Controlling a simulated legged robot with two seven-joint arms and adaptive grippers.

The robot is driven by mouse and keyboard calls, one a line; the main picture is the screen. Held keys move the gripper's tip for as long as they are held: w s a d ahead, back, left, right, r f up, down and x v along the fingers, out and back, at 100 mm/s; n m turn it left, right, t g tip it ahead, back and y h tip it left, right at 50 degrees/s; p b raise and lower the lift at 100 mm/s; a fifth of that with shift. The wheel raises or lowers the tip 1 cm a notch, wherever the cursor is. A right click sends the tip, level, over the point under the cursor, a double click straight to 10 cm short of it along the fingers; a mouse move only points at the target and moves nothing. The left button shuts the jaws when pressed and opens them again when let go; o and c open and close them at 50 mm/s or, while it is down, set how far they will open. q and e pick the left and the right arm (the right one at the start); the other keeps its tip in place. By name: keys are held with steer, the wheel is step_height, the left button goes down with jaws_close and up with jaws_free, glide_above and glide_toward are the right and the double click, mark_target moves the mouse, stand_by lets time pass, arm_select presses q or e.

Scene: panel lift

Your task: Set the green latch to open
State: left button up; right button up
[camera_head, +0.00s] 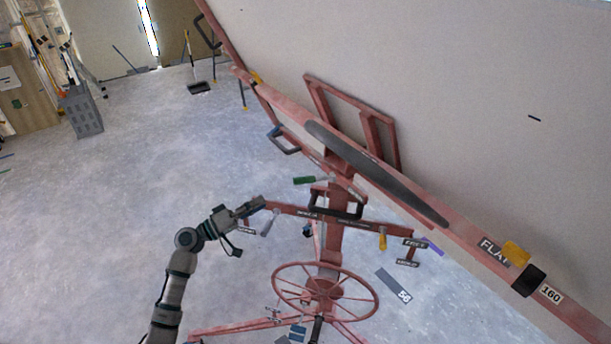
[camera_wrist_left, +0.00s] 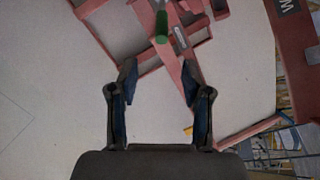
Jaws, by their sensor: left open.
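The green latch handle (camera_head: 304,180) sticks out to the left from the red lift's column in the head view. It also shows in the left wrist view (camera_wrist_left: 161,27), near the top centre, beyond the fingertips. My left gripper (camera_head: 258,203) is left of and a little below the latch in the head view, apart from it. In the left wrist view my left gripper (camera_wrist_left: 160,82) has its two fingers spread, with nothing between them. My right gripper is not in view.
The red panel lift (camera_head: 330,230) has a handwheel (camera_head: 325,291) low down, and a grey lever (camera_head: 268,226) and a yellow lever (camera_head: 382,240) on its crossbar. A large pale panel (camera_head: 460,110) leans behind it.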

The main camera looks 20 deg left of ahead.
mark_target(303, 180)
arm_select(q)
steer(key=p+x, duration=0.4)
steer(key=x, duration=1)
steer(key=shift+w+a+f, duration=0.1)
steer(key=shift+w+f, duration=0.05)
steer(key=shift+w, duration=0.05)
steer(key=shift+w+d+p, duration=0.35)
steer(key=shift+w+d, duration=0.05)
steer(key=shift+w, duration=0.1)
steer(key=shift+s, duration=0.1)
jaws_close()
